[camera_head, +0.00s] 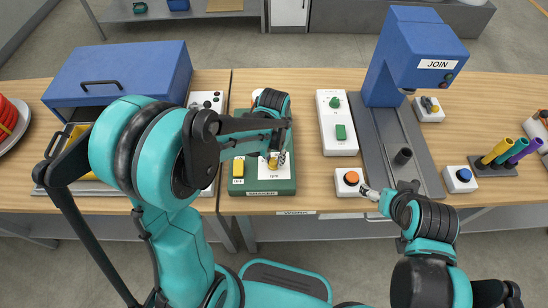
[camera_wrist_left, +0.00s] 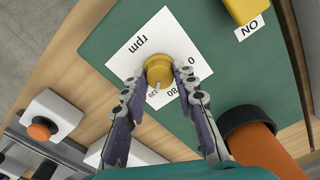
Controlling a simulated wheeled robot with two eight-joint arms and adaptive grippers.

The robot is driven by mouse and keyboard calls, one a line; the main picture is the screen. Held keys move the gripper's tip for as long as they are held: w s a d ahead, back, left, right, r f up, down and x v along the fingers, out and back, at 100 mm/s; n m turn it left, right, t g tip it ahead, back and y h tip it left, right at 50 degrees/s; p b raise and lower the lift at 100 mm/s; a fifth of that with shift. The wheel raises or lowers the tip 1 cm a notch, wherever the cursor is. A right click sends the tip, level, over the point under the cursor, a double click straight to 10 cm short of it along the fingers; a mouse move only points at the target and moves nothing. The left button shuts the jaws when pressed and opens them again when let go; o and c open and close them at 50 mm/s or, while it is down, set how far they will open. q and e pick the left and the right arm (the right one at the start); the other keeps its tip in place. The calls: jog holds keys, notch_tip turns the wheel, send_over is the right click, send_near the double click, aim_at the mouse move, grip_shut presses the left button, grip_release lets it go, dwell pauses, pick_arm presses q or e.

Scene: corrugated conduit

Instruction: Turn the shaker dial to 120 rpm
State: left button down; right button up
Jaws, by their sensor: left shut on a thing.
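The green shaker (camera_head: 265,188) stands on the bench, with a yellow dial (camera_wrist_left: 159,69) on a white rpm scale card (camera_wrist_left: 140,42). My left gripper (camera_wrist_left: 163,88) reaches down over the shaker, with one finger on each side of the dial, shut on it. A pale mark on the dial faces the lower side of the card, near a partly hidden number I cannot read surely; 80 and 0 lie to its right. In the head view the arm partly hides the dial. My right gripper (camera_head: 368,193) hovers beside an orange button (camera_head: 351,177); its jaw opening is unclear.
A yellow ON switch (camera_head: 238,168) sits on the shaker's left. A blue cabinet (camera_head: 120,72) is at the left. Colored tubes (camera_head: 508,149) stand far right.

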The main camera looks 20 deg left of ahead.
aim_at(274, 161)
pick_arm(q)
jog(key=shift+s, duration=0.1)
dwell(0.5)
jog(key=c, duration=1.2)
grip_release()
notch_tip(274, 161, up, 12)
jog(key=shift+f, duration=0.1)
jog(key=s+a+t, duration=0.1)
jog(key=s+t, duration=0.1)
jog(key=s, duration=0.1)
jog(key=s+a+n+t, duration=0.1)
jog(key=s+a+t, duration=0.1)
jog(key=s, duration=0.2)
jog(key=s+a+r+n+t, duration=0.1)
jog(key=s+t, duration=0.2)
jog(key=shift+s+a, duration=0.25)
jog(key=shift+a, duration=0.05)
